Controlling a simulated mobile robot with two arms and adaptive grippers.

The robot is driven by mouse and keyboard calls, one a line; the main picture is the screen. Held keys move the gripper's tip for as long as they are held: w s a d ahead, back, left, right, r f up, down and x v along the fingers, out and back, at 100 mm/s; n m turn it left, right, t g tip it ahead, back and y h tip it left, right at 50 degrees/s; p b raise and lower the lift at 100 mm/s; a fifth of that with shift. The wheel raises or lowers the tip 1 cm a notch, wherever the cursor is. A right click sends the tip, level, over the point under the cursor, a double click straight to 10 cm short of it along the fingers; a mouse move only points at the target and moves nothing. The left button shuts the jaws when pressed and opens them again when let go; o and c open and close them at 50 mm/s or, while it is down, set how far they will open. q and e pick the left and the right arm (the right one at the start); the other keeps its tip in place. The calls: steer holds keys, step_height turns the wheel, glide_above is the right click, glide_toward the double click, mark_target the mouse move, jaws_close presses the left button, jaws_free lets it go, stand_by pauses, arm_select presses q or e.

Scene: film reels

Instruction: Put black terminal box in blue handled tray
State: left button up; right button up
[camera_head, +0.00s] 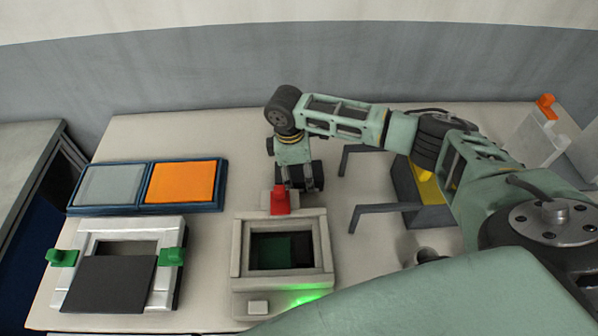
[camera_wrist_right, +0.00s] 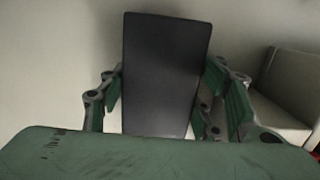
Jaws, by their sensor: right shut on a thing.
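My right gripper (camera_head: 297,186) points down over the table, behind the light box with the red knob. It is shut on a black box (camera_wrist_right: 165,72), which shows between the two green fingers in the right wrist view. In the head view the black box (camera_head: 316,176) is partly hidden behind the gripper. I cannot tell whether it touches the table. A blue-framed tray (camera_head: 141,209) lies at the left, with a grey section and an orange section; I make out no handle on it. My left gripper is not in view.
A light box with a red knob (camera_head: 279,201) and green light stands in front of the gripper. A white frame (camera_head: 175,225) with green clips and a dark plate (camera_head: 110,284) lies front left. A grey-and-yellow item (camera_head: 405,187) with dark brackets stands right. The back-left table is clear.

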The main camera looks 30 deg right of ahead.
steer(key=o, duration=1.9)
